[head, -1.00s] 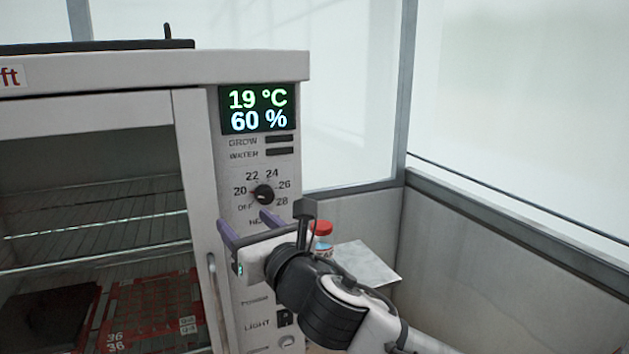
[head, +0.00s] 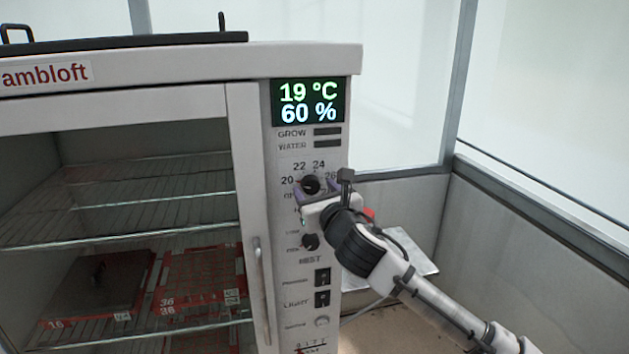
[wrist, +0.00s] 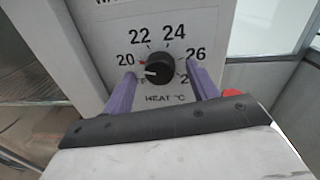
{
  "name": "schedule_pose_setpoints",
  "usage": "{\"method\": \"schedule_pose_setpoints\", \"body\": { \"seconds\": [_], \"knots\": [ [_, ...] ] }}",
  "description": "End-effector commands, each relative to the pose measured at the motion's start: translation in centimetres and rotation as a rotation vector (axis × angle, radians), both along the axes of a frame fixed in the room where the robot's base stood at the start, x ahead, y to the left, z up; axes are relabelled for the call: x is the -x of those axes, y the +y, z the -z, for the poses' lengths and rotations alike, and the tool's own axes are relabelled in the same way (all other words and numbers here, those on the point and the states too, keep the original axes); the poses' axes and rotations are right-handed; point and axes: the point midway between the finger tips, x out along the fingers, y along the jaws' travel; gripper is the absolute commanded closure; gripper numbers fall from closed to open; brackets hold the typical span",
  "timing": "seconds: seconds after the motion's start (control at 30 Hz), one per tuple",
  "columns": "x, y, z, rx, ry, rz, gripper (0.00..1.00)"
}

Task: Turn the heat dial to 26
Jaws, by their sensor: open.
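The heat dial (head: 311,185) is a round black knob on the cabinet's control panel, partly behind my gripper in the head view. In the wrist view the dial (wrist: 159,69) shows whole, ringed by the numbers 20, 22, 24 and 26. Its white pointer mark faces left, around the off mark below 20. My gripper (wrist: 161,76) is open, with one purple finger at the dial's lower left and the other at its right. Contact with the knob cannot be told. The right finger partly covers the 28. In the head view my gripper (head: 315,193) is at the dial.
The display (head: 308,102) above reads 19 °C and 60 %. A mist knob (head: 310,242) and light switches (head: 322,298) sit below. The glass door (head: 258,290) is left of the panel. A red-capped bottle (head: 368,214) and a paper sheet (head: 412,250) are behind my arm.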

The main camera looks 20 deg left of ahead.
Motion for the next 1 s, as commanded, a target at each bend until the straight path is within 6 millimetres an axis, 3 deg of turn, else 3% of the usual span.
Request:
{"method": "schedule_pose_setpoints", "body": {
  "seconds": [0.47, 0.8, 1.0],
  "knots": [
    [-1.10, 0.95, 0.07, -0.001, 0.001, -0.001, 0.42],
    [-1.08, 0.93, 0.05, -0.001, 0.001, -0.001, 0.86],
    [-1.07, 0.93, 0.10, -0.009, 0.006, -0.001, 0.86]
  ]
}}
